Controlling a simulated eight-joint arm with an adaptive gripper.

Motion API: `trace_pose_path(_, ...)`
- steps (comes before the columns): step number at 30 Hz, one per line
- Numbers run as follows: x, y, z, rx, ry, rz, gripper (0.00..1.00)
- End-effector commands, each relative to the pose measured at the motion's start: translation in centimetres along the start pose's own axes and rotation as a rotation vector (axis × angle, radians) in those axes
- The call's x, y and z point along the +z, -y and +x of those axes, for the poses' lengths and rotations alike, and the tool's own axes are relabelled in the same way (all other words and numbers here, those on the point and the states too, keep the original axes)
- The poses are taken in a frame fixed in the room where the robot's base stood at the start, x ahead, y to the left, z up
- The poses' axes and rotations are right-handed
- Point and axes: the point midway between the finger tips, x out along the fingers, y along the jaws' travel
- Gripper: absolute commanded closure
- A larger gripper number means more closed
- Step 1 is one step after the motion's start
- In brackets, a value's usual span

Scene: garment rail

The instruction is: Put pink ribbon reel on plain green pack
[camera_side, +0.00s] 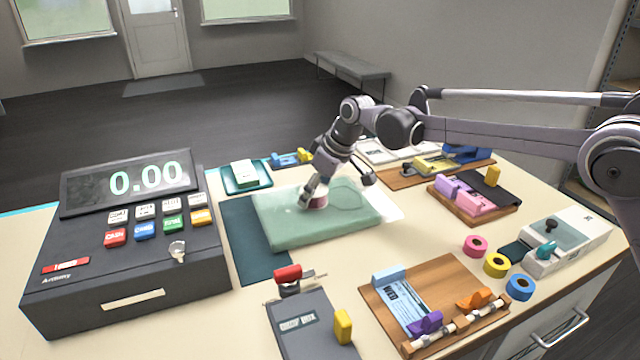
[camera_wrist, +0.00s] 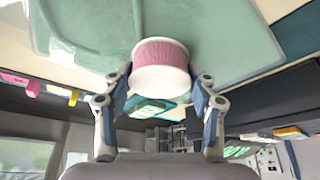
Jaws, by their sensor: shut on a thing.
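The pink ribbon reel (camera_wrist: 160,55), with a pink band between white ends, is between the fingers of my gripper (camera_wrist: 160,80) in the wrist view. In the side view the reel (camera_side: 317,201) is partly hidden by my gripper (camera_side: 312,196), which is shut on it. The plain green pack (camera_side: 290,228) lies flat on the counter, pale green and wrapped, and the reel is over its upper middle. The pack (camera_wrist: 235,40) fills the top of the wrist view behind the reel. I cannot tell whether the reel touches the pack.
Pink, yellow and blue tape rings (camera_side: 497,265) lie at the right. A wooden board (camera_side: 435,290) and a dark box (camera_side: 310,325) are in front. A wooden tray (camera_side: 475,205) sits right.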

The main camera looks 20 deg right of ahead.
Motion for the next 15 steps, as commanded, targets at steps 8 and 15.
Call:
trace_pose_path(8,0.01,0.00,0.04,0.000,0.000,0.000,0.20)
trace_pose_path(15,-0.11,0.00,-0.30,0.000,0.000,0.000,0.20)
